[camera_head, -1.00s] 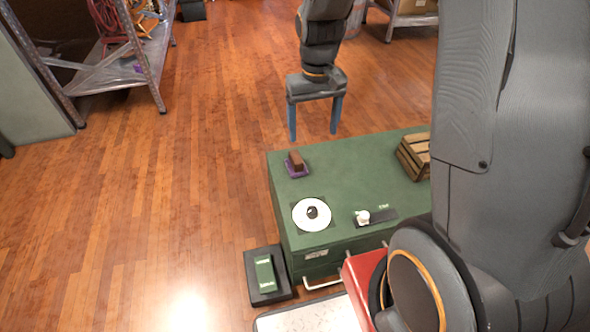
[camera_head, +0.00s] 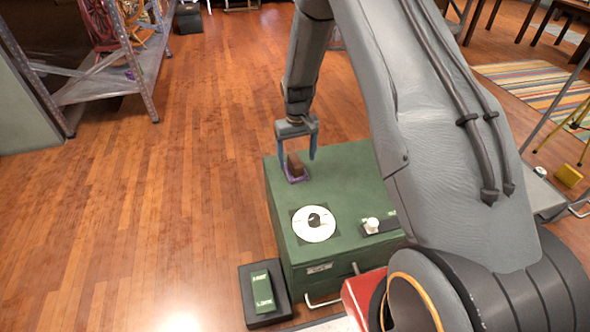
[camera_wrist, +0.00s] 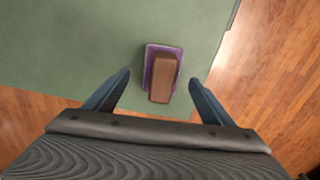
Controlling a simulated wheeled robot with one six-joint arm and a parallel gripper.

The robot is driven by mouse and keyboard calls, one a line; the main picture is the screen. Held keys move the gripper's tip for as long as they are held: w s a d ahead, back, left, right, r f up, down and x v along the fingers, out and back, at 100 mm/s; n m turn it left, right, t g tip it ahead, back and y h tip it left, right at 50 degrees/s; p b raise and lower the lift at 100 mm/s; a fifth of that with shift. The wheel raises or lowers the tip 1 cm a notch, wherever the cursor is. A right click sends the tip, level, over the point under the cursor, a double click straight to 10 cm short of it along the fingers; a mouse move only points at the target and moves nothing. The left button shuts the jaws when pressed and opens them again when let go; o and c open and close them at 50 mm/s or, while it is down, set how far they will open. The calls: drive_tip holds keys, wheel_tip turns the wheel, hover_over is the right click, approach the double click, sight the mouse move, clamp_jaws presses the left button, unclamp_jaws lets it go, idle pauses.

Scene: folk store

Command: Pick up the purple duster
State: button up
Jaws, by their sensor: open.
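The purple duster (camera_head: 294,168) has a brown block-shaped back on a purple base. It rests on the far left part of the green cabinet top (camera_head: 345,180). My gripper (camera_head: 297,155) is open just above and around the duster's position, with its blue fingers pointing down. In the wrist view the duster (camera_wrist: 162,75) lies ahead of and between the two spread fingertips (camera_wrist: 160,80), and neither finger appears to touch it. The cabinet top (camera_wrist: 80,50) surrounds it there.
A white disc with a dark knob (camera_head: 314,223) and a small white-knobbed item (camera_head: 372,225) are on the cabinet. A dark box with a green block (camera_head: 263,292) stands on the floor at the front left. A metal shelf (camera_head: 100,80) stands at the upper left.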

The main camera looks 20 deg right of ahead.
sight(296, 160)
drive_tip(key=f, duration=0.4)
drive_tip(key=shift+w+a+f+b, duration=0.15)
drive_tip(key=shift+a+f+b, duration=0.05)
drive_tip(key=shift+f+b, duration=0.15)
drive_tip(key=shift+c, duration=0.3)
drive_tip(key=c, duration=1.2)
drive_tip(key=shift+o, duration=0.2)
drive_tip(key=shift+r, duration=0.1)
wheel_tip(296, 160, up, 10)
drive_tip(key=shift+f+p, duration=0.1)
drive_tip(key=shift+p, duration=0.55)
